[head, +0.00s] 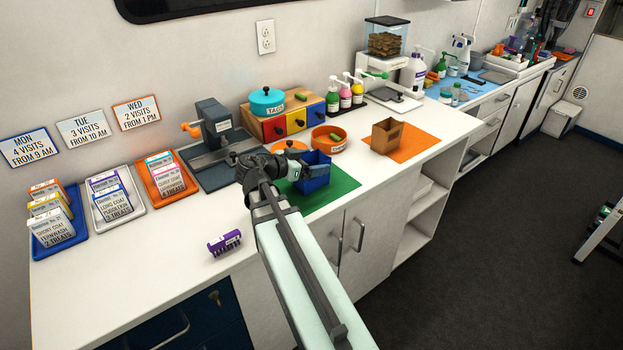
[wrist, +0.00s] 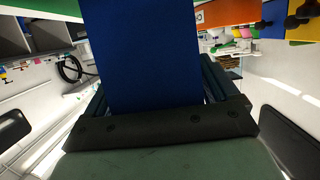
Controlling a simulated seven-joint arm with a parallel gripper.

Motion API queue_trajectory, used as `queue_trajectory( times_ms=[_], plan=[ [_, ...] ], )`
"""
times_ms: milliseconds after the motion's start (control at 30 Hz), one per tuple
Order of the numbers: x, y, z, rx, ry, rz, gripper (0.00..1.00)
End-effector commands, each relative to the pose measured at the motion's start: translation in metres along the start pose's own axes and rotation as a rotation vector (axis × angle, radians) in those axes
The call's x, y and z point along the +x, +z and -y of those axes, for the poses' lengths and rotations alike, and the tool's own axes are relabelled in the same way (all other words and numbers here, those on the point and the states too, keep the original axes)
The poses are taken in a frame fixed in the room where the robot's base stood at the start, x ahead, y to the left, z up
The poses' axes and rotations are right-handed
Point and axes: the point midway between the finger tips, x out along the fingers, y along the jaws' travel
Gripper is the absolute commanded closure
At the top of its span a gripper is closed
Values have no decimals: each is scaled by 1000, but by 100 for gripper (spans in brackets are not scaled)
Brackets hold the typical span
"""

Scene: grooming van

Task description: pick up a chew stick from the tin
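The tin is probably the round orange tub (head: 328,144) with a pale label, behind the blue box. A green chew stick (head: 335,137) shows in its open top. My gripper (head: 292,171) is at the left side of the open blue box (head: 316,183), over the green mat. In the wrist view a blue panel, probably this box (wrist: 150,55), fills the space between my two fingers. The fingers look apart, but whether they press on the box cannot be told. Their tips are hidden in both views.
A brown open box (head: 384,139) stands on an orange mat (head: 418,142) at the right. A teal TAGS pot (head: 266,103) sits on the drawer unit (head: 271,131) behind. An orange disc (head: 291,147) lies left of the tub. A purple rack (head: 225,243) is at the front left.

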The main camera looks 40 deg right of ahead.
Motion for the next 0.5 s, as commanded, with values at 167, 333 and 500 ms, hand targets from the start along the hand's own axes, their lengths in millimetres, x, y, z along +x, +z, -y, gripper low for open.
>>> queue_trajectory(
  times_ms=[167, 333, 500],
  plan=[
    [0, 0, 0, 0, 0, 0, 30],
    [0, 0, 0, 0, 0, 0, 46],
    [0, 0, 0, 0, 0, 0, 63]
  ],
)
